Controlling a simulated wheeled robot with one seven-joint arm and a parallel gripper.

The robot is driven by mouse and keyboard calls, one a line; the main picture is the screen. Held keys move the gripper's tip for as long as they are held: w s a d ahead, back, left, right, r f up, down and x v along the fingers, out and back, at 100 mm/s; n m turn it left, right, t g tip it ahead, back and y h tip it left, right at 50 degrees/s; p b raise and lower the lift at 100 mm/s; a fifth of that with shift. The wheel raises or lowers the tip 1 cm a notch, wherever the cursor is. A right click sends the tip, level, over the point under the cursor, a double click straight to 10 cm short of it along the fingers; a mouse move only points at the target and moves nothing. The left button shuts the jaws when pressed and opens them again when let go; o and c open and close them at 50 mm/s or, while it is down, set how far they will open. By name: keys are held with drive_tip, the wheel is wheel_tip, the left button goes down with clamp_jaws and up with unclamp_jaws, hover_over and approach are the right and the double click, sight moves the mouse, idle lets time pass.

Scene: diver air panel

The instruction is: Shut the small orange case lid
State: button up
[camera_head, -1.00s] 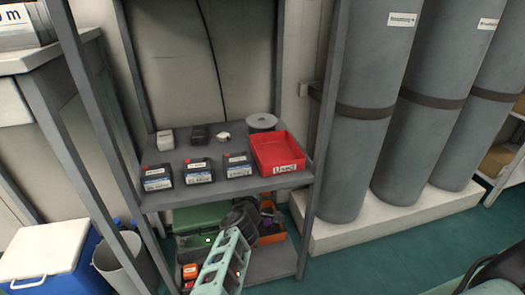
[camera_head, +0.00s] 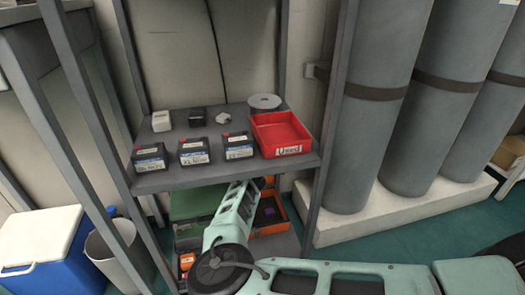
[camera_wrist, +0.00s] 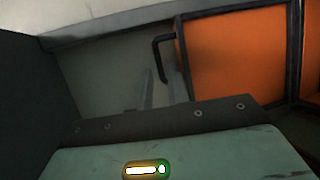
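An open orange case (camera_head: 284,211) sits at the right of the lower shelf in the head view, with a dark inside and a small purple thing in it. My arm and the upper shelf hide part of it. In the wrist view an orange panel with a black edge (camera_wrist: 238,62) fills the upper right, and a black handle (camera_wrist: 161,42) sticks out from its left side. I cannot tell if this panel is the lid. My gripper (camera_wrist: 162,82) has its two grey fingers apart with an empty gap, just below the handle. The head view hides the gripper.
The upper shelf (camera_head: 205,178) holds several black battery boxes and a red tray (camera_head: 282,128), close above my arm. A green case (camera_head: 192,203) stands left on the lower shelf, with a small orange object (camera_head: 187,262) in front. Shelf posts flank both sides.

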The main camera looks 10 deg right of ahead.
drive_tip(key=shift+b+x, duration=0.5)
drive_tip(key=shift+x, duration=1.2)
clamp_jaws()
